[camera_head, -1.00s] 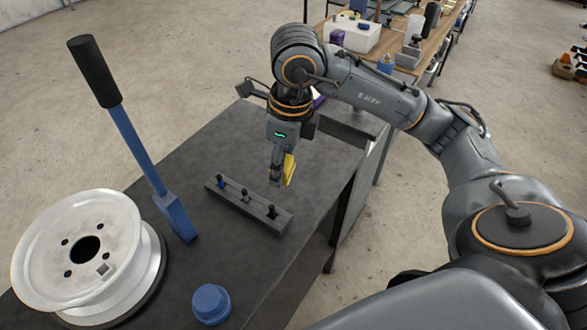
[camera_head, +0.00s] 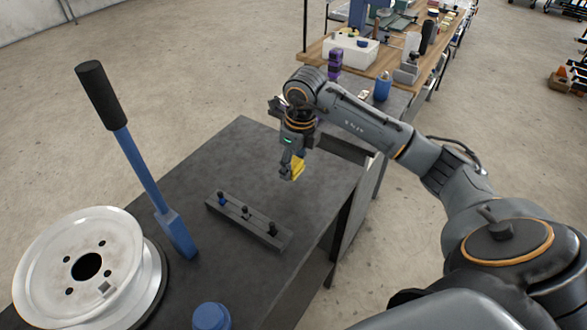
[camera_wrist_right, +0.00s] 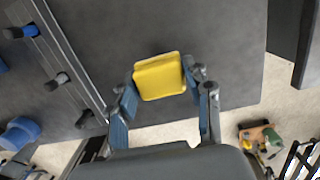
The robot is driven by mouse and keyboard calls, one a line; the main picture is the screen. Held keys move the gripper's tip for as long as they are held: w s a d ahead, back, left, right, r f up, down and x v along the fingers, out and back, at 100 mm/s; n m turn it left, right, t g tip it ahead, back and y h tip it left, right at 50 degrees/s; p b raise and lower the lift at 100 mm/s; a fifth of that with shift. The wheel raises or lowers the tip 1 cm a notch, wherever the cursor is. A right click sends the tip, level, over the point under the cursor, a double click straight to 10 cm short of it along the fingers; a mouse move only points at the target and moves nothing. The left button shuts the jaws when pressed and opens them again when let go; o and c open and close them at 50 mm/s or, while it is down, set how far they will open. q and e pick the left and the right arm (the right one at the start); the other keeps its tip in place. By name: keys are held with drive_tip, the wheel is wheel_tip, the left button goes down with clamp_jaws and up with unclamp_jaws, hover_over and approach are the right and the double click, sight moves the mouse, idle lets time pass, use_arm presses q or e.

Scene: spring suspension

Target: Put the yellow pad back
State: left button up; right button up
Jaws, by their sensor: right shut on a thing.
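The yellow pad (camera_head: 298,168) is held in my right gripper (camera_head: 292,167), above the right part of the dark table (camera_head: 200,160). In the right wrist view the pad (camera_wrist_right: 159,77) is a small square block with rounded corners. It sits between the two blue-padded fingers of the right gripper (camera_wrist_right: 162,95). The pad's height above the table is hard to tell. My left gripper is not in view.
A dark bar with several small pegs (camera_head: 270,240) lies on the table, left of and nearer than the pad. A white wheel rim (camera_head: 60,250), a blue lever with black grip (camera_head: 140,165) and a blue round cap (camera_head: 211,317) stand left. A cluttered wooden bench (camera_head: 430,50) is behind.

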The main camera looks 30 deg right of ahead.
sight(293, 173)
drive_tip(key=shift+w+d+f, duration=0.2)
drive_tip(key=shift+w+f, duration=0.05)
drive_tip(key=shift+f, duration=0.15)
drive_tip(key=shift+w+d+f, duration=0.2)
drive_tip(key=shift+f, duration=0.2)
wheel_tip(293, 173, down, 2)
drive_tip(key=shift+f+p, duration=0.1)
drive_tip(key=shift+p, duration=0.65)
drive_tip(key=shift+f, duration=0.3)
drive_tip(key=shift+f, duration=0.1)
drive_tip(key=o, duration=1.1)
